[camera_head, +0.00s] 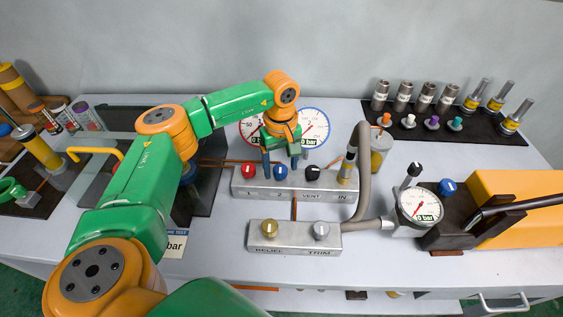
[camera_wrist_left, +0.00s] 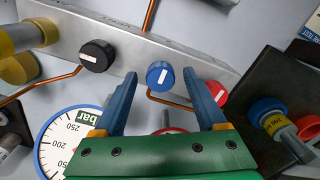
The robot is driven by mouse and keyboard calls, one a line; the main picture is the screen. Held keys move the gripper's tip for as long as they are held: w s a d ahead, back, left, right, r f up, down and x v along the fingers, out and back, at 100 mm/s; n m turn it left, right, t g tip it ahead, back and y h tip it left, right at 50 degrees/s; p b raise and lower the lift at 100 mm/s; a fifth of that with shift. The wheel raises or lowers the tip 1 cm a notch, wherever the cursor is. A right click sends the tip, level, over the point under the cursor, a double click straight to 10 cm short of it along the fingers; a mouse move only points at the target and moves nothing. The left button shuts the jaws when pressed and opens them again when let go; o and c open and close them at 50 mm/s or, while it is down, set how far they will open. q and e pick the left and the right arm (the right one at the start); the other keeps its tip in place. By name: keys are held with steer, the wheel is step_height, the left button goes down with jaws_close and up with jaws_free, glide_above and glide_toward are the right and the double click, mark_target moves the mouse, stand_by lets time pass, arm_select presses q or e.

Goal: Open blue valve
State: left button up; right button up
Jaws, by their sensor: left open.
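The blue valve knob (camera_head: 281,173) sits on the grey manifold block (camera_head: 240,188) between a red knob (camera_head: 248,170) and a black knob (camera_head: 313,172). In the left wrist view the blue knob (camera_wrist_left: 160,75) shows a white stripe on its face. My left gripper (camera_head: 280,157) is open above and behind the blue knob, with its two blue fingers pointing at the manifold. In the left wrist view the gripper (camera_wrist_left: 160,80) has one finger on each side of the blue knob in the picture, with gaps showing. No contact shows. My right gripper is out of view.
Two dial gauges (camera_head: 313,125) stand behind the manifold, partly hidden by my arm. A grey hose (camera_head: 361,170) rises at its right end. A lower block (camera_head: 294,240) holds a gold and a silver knob. A gauge (camera_head: 420,206) and an orange case (camera_head: 515,200) stand right.

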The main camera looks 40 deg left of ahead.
arm_select(q)
steer(key=shift+s, duration=0.1)
steer(key=shift+c, duration=1.1)
jaws_close()
steer(key=shift+n, duration=0.3)
steer(key=n, duration=0.2)
steer(key=shift+n, duration=0.4)
steer(key=n, duration=0.4)
steer(key=shift+w+n+b, duration=0.2)
steer(key=shift+n+b, duration=0.1)
steer(key=n, duration=0.4)
steer(key=shift+n, duration=0.3)
steer(key=shift+w+n, duration=0.1)
steer(key=shift+n, duration=1.9)
